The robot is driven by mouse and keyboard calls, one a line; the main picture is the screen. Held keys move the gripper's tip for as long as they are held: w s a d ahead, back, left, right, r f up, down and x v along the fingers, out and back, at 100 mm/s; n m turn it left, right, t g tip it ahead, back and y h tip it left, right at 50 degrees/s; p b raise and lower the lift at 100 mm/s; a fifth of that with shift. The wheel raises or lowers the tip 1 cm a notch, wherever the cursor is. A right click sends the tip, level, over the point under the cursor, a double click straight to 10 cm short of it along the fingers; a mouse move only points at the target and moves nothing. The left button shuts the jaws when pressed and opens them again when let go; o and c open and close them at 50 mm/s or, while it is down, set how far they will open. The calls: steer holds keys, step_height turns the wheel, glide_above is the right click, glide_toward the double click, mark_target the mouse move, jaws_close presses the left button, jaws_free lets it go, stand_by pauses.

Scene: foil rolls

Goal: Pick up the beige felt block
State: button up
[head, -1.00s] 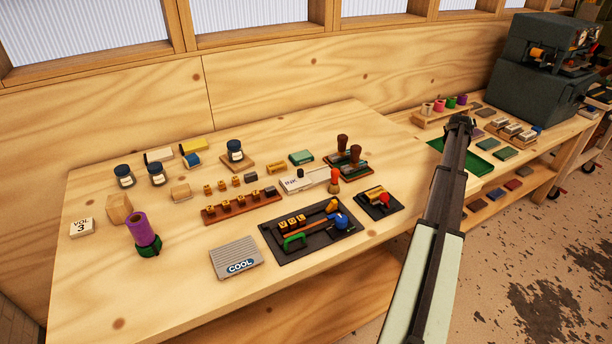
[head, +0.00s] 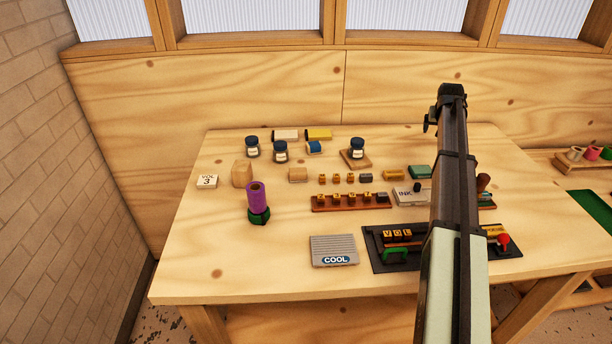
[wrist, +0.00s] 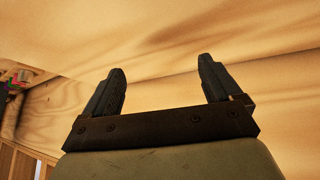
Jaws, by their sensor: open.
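A beige block (head: 286,135), which looks like the felt block, lies at the back of the table in the head view. It is just left of a similar yellow block (head: 318,134) and behind the ink jars. My gripper (wrist: 161,68) is open and empty in the wrist view, its two dark fingers wide apart with only plain wood behind them. In the head view my arm reaches up over the right part of the table, with its end well to the right of the beige block. The block does not show in the wrist view.
A purple roll (head: 257,196) stands upright nearer. A wood panel (head: 220,95) rises behind. The table's front left is clear.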

mark_target(298, 171)
steer(key=a+r+g+y, duration=0.1)
steer(key=a, duration=0.8)
steer(key=s+a+r+n+g, duration=0.1)
steer(key=a, duration=0.9)
steer(key=s+a+r+y, duration=0.1)
steer(key=a, duration=0.9)
steer(key=shift+s+a+n+g+y, duration=0.1)
steer(key=shift+s+n+g+y, duration=0.2)
steer(key=shift+n+g, duration=0.1)
steer(key=s+a+r+n+g, duration=0.15)
steer(key=s+a, duration=0.35)
steer(key=a, duration=0.5)
steer(key=s+a+r+g, duration=0.2)
steer(key=s+a, duration=0.3)
steer(key=a, duration=0.6)
steer(key=shift+y, duration=0.3)
steer(key=f, duration=1.3)
steer(key=shift+a+f, duration=0.2)
steer(key=shift+f, duration=0.2)
steer(key=shift+c, duration=0.4)
steer(key=c, duration=1)
